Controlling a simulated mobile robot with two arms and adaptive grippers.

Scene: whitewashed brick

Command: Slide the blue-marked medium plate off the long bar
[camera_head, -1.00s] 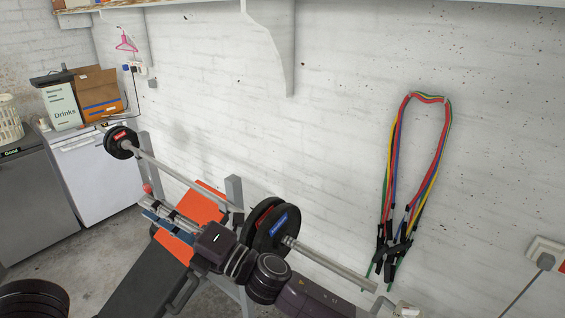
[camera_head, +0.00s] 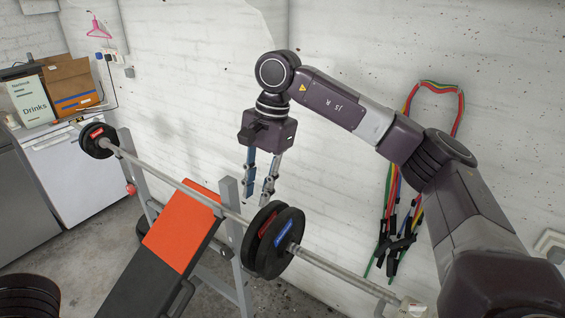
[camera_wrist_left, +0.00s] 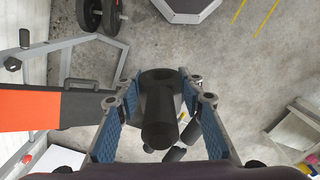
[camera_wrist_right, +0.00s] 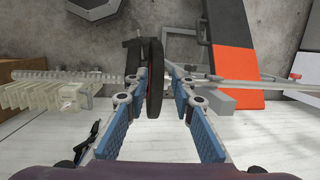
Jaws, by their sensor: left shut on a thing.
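The blue-marked plate (camera_head: 286,243) is a black disc on the near end of the long bar (camera_head: 160,174). It sits outside a red-marked black plate (camera_head: 257,228). The bare sleeve (camera_head: 345,269) extends to the right. My right gripper (camera_head: 256,196) is open and empty, fingers pointing down above the plates. In the right wrist view, a plate edge (camera_wrist_right: 154,80) shows beyond the right gripper (camera_wrist_right: 150,88), between its open fingers. My left gripper (camera_wrist_left: 160,86) is shut on a black cylinder (camera_wrist_left: 158,122); it is out of the head view.
Resistance bands (camera_head: 407,170) hang on the wall at right. A far plate (camera_head: 96,140) loads the other end. Black plates (camera_head: 28,298) are stacked at lower left.

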